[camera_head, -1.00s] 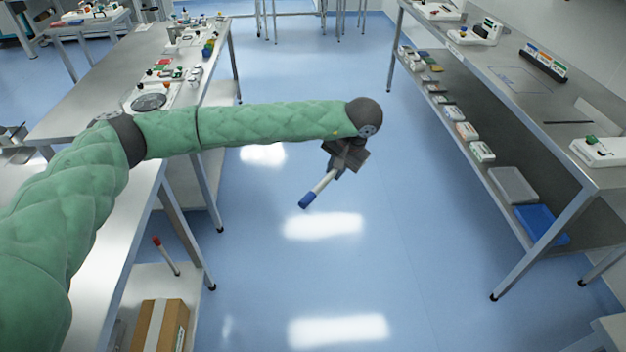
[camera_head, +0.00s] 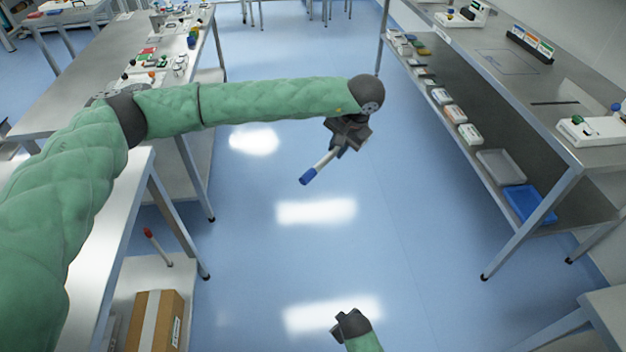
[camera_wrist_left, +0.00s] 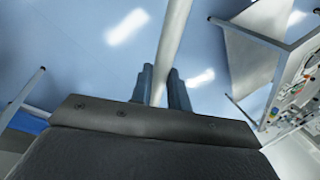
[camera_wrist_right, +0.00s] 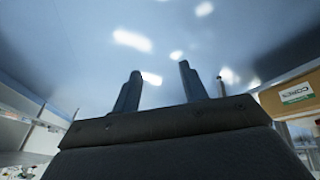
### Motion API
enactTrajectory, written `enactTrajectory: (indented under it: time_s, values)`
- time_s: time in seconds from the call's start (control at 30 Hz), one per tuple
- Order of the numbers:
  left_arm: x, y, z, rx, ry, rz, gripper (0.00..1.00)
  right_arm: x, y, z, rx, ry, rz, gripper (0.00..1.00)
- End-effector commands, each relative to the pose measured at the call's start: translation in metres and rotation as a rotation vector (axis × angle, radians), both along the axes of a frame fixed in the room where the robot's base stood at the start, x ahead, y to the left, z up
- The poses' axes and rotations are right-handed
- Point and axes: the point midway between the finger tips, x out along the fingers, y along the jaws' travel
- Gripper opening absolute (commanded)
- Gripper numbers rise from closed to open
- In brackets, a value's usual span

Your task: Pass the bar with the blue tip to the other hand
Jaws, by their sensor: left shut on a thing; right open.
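The bar with the blue tip (camera_head: 316,168) is a white bar held out over the aisle, tilted, with its blue end down and to the left. My left gripper (camera_head: 340,148) is shut on it. In the left wrist view the white bar (camera_wrist_left: 172,45) runs between the two fingers (camera_wrist_left: 160,88); its blue tip is out of that view. My right gripper (camera_head: 349,324) shows at the bottom of the head view, below and apart from the bar. In the right wrist view its fingers (camera_wrist_right: 158,88) are spread with nothing between them.
A steel bench (camera_head: 180,80) stands at the left, with a red-tipped bar (camera_head: 157,246) and a cardboard box (camera_head: 155,318) on low shelves. A steel rack (camera_head: 560,80) with a blue tray (camera_head: 528,205) stands at the right. The blue floor between is clear.

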Motion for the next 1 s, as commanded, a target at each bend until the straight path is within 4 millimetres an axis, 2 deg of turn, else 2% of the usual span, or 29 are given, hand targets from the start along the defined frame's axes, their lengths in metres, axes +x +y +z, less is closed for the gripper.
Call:
enactTrajectory:
  time_s: [0.03,0.2,0.37,0.5,0.73,0.9,1.0]
  values:
    - [0.000,0.000,0.000,0.000,0.000,0.000,0.00,0.016,0.010,0.019,-0.009,-0.033,0.042,0.43]
    - [0.000,0.000,0.000,0.000,0.000,0.000,0.00,0.058,0.039,0.083,-0.067,-0.143,0.200,0.43]
    - [0.000,0.000,0.000,0.000,0.000,0.000,0.00,0.092,0.065,0.147,-0.132,-0.249,0.342,0.43]
    - [0.000,0.000,0.000,0.000,0.000,0.000,0.00,0.115,0.086,0.206,-0.200,-0.346,0.460,0.43]
    - [0.000,0.000,0.000,0.000,0.000,0.000,0.00,0.141,0.117,0.309,-0.332,-0.510,0.646,0.43]
    - [0.000,0.000,0.000,0.000,0.000,0.000,0.00,0.149,0.134,0.383,-0.441,-0.625,0.763,0.43]
    - [0.000,0.000,0.000,0.000,0.000,0.000,0.00,0.149,0.141,0.420,-0.501,-0.682,0.816,0.43]
